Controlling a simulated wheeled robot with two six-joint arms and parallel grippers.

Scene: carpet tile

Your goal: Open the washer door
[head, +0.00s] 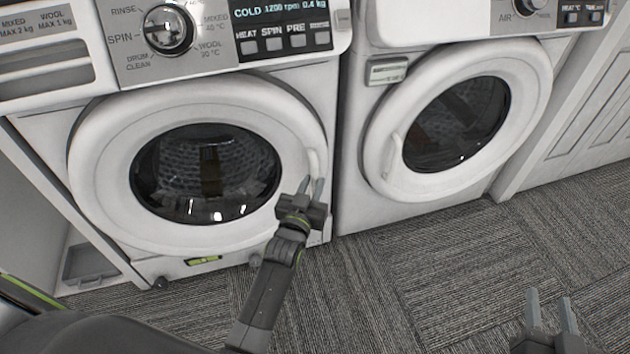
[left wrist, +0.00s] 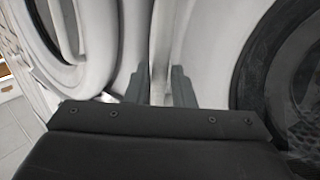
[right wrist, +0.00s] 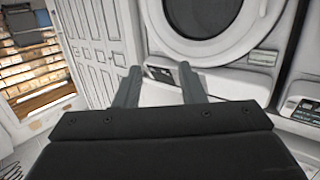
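The washer (head: 30,130) is the left machine, with a SPIN dial and a lit display. Its round white door (head: 95,150) with dark glass looks shut. The door's pale handle (head: 313,163) is on the right rim. My left gripper (head: 311,187) is at the lower end of this handle. In the left wrist view its two fingers (left wrist: 160,88) stand apart, with a white upright strip, seemingly the handle, between them. Contact cannot be told. My right gripper (head: 550,308) is open and empty over the carpet at the lower right; its fingers (right wrist: 158,88) also show in the right wrist view.
A second white machine (head: 355,200) with a round door stands close on the right. White panelled doors (head: 590,120) are further right. The grey carpet (head: 420,260) in front is clear. A shelf unit with slats (right wrist: 35,70) shows in the right wrist view.

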